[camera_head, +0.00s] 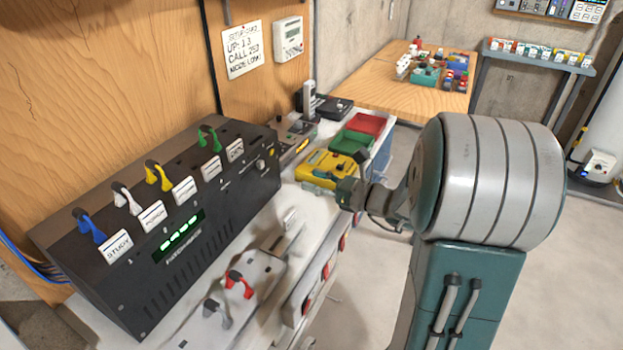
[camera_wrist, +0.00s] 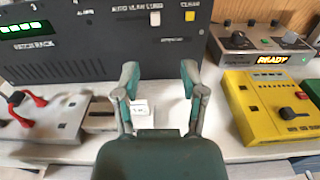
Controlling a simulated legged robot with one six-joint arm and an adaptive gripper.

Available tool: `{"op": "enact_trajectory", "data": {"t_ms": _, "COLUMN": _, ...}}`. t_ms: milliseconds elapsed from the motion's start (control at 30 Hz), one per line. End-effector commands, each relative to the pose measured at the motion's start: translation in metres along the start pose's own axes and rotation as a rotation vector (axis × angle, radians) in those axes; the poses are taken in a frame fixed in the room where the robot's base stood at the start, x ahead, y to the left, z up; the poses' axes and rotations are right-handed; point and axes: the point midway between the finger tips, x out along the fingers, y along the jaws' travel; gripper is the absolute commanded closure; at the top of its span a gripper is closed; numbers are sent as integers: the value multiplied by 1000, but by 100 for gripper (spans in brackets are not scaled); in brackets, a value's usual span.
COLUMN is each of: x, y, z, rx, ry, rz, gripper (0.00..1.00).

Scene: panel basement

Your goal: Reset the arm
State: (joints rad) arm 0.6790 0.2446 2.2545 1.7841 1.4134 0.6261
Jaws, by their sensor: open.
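My gripper (camera_wrist: 160,78) is open and empty in the wrist view. Its two teal-and-grey fingers stand apart in front of the lower front of the black rack (camera_wrist: 98,42), with bare white bench and a small white label (camera_wrist: 142,112) showing between them. In the head view my gripper (camera_head: 335,182) is partly hidden by its own wrist and sits above the bench, near the front of a yellow box (camera_head: 327,165). My arm reaches from the right, its large grey joint and teal link in the foreground. Nothing is held.
The black rack (camera_head: 165,235) carries blue, white, yellow and green cable plugs. A grey box with a red lever (camera_head: 240,283) stands before it. Green (camera_head: 352,142) and red (camera_head: 366,123) trays lie beyond the yellow box. Open floor (camera_head: 560,270) lies right.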

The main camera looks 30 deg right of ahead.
Motion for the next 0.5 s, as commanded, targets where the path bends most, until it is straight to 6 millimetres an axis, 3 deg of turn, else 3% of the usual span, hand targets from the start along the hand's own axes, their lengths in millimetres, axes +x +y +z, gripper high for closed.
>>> {"op": "enact_trajectory", "data": {"t_ms": 233, "x": 1, "y": 1, "z": 0, "rx": -2, "ry": 1, "rz": 2, "gripper": 46}}
{"op": "enact_trajectory", "data": {"t_ms": 300, "x": 4, "y": 8, "z": 2, "rx": -27, "ry": 17, "rz": 27, "gripper": 46}}
{"op": "enact_trajectory", "data": {"t_ms": 367, "x": 9, "y": 25, "z": 5, "rx": -76, "ry": 51, "rz": 81, "gripper": 46}}
{"op": "enact_trajectory", "data": {"t_ms": 500, "x": 20, "y": 91, "z": 8, "rx": -307, "ry": 190, "rz": 300, "gripper": 46}}
